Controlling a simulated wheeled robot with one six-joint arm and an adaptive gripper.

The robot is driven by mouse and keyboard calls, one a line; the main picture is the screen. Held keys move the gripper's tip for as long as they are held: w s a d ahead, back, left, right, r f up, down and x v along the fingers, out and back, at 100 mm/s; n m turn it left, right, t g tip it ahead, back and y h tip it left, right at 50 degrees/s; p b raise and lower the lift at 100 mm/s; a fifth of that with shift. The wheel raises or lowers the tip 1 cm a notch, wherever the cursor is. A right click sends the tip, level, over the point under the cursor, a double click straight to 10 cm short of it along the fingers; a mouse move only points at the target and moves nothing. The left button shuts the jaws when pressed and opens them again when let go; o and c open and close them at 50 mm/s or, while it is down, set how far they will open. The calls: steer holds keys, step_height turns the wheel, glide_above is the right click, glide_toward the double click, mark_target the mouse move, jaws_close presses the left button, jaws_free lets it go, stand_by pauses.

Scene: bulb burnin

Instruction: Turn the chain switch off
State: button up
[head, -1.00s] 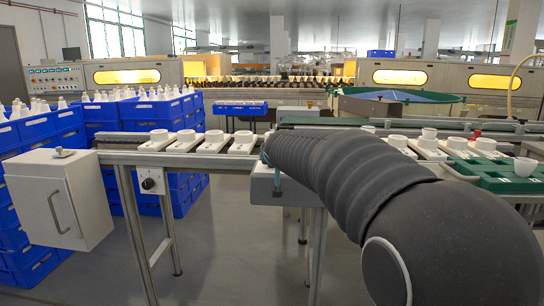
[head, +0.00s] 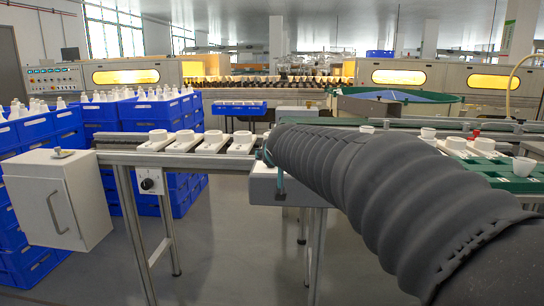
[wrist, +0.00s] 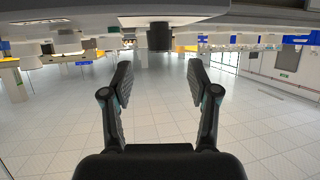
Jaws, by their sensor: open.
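A small switch box with a round black knob (head: 148,183) sits on the front of the conveyor frame in the head view, above a metal leg. I take it to be the chain switch; the angle of its knob is too small to read.
A grey-white cabinet (head: 55,200) with a handle hangs left of the switch. White holders (head: 198,141) stand on the conveyor (head: 110,157). Blue crates (head: 30,130) are stacked at left. A green tray (head: 500,176) lies at right. Open floor (head: 225,250) shows below the conveyor.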

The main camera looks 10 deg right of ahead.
steer(key=v, duration=0.5)
stand_by(0.3)
steer(key=s+d+f+n+g, duration=0.15)
steer(key=s+f+g, duration=0.35)
steer(key=s+f, duration=0.55)
steer(key=s+f+g+p, duration=0.1)
steer(key=s+f+p, duration=0.1)
steer(key=s, duration=0.9)
steer(key=s+f+g+y+p, duration=0.1)
steer(key=s+f, duration=0.4)
steer(key=s, duration=0.6)
steer(key=shift+f+m+g+p, duration=0.25)
steer(key=shift+m+g+p, duration=0.15)
steer(key=shift+p, duration=0.15)
